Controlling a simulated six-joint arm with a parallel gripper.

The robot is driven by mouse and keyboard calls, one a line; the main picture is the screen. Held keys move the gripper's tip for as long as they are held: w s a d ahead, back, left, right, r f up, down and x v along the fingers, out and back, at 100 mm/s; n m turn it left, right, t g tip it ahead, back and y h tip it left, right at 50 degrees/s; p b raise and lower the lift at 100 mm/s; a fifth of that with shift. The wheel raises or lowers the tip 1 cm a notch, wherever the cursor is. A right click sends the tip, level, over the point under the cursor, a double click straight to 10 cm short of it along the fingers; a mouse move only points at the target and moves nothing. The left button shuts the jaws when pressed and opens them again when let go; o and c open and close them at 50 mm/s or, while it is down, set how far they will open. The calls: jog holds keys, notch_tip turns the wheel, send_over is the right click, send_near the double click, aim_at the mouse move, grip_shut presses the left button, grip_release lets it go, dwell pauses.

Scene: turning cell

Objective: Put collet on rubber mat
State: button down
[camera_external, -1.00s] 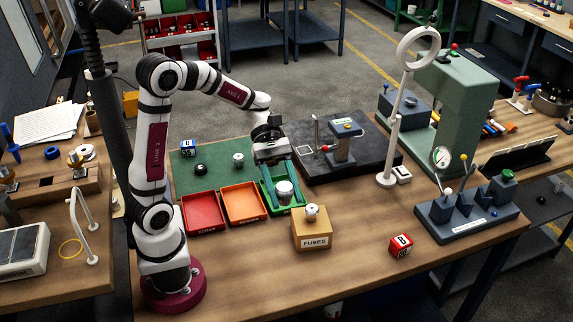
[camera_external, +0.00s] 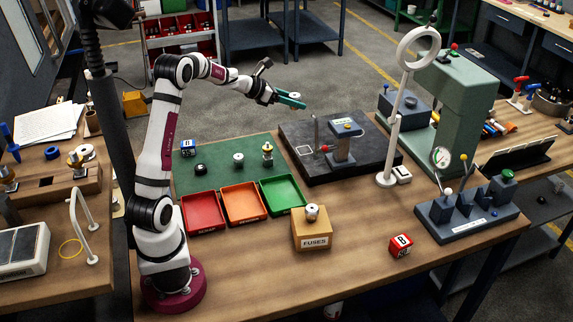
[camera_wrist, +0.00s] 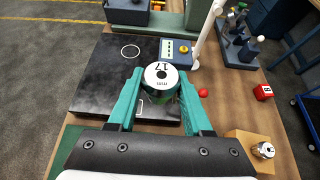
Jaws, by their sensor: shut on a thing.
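My gripper (camera_external: 290,99) is raised in the air with its teal fingers, above and behind the black slab in the external view. In the wrist view my gripper (camera_wrist: 160,98) is shut on the collet (camera_wrist: 161,76), a silver round part with 17 on its top face. In the external view the collet is mostly hidden by the fingers. The green rubber mat (camera_external: 218,172) lies on the bench behind the trays, left of the gripper. It bears a dark knob, a silver part, a brass part and a blue block.
Red (camera_external: 204,212), orange (camera_external: 244,203) and green (camera_external: 283,194) trays stand at the mat's front edge, all empty. The black slab (camera_external: 300,160) bears a gauge stand (camera_external: 342,145). A fuses box (camera_external: 311,230) stands in front. A ring lamp (camera_external: 396,130) stands to the right.

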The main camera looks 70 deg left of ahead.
jog(key=s+a+n+g+y, duration=0.1)
jog(key=s+a+n+y, duration=0.1)
jog(key=a, duration=0.4)
jog(key=s+a+n+y, duration=0.2)
jog(key=a+n+y, duration=0.1)
jog(key=a, duration=0.4)
jog(key=r+n+g+y, duration=0.2)
jog(key=n+y, duration=0.1)
send_over(252, 145)
notch_tip(252, 145, down, 28)
jog(key=shift+a+r, duration=0.1)
jog(key=shift+c, duration=1.6)
grip_release()
